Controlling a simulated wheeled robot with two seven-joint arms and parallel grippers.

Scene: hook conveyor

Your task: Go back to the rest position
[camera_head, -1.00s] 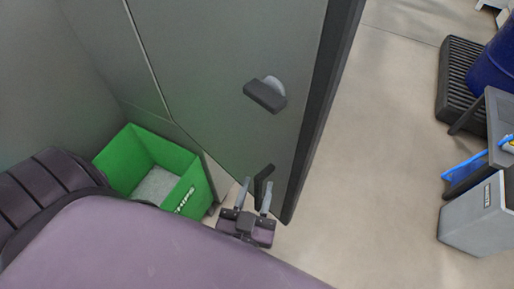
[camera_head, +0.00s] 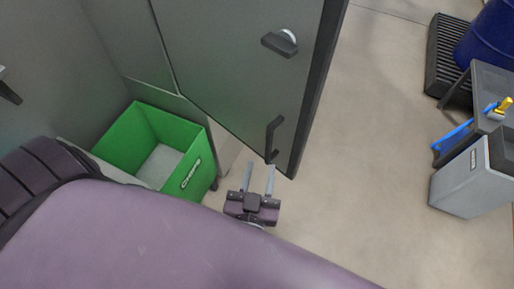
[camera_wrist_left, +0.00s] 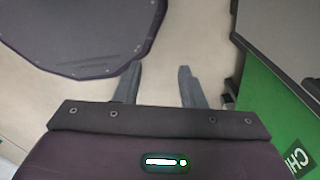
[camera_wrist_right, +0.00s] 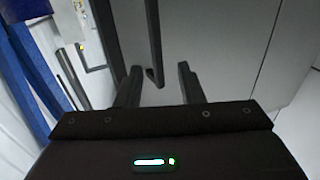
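My right gripper (camera_head: 259,178) is open and empty in the head view, just below the lower dark handle of a grey door panel. The handle (camera_head: 273,137) is apart from the fingers there. In the right wrist view the fingers (camera_wrist_right: 160,86) are spread, with the dark handle (camera_wrist_right: 155,45) beyond the gap between them. My left gripper is outside the head view. In the left wrist view its fingers (camera_wrist_left: 155,85) are spread with only bare floor between them.
The grey door (camera_head: 235,75) carries an upper knob (camera_head: 280,43). A grey bin (camera_head: 468,182), a small table (camera_head: 490,80) and a blue drum (camera_head: 488,38) stand at right. The floor (camera_head: 365,130) between is clear.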

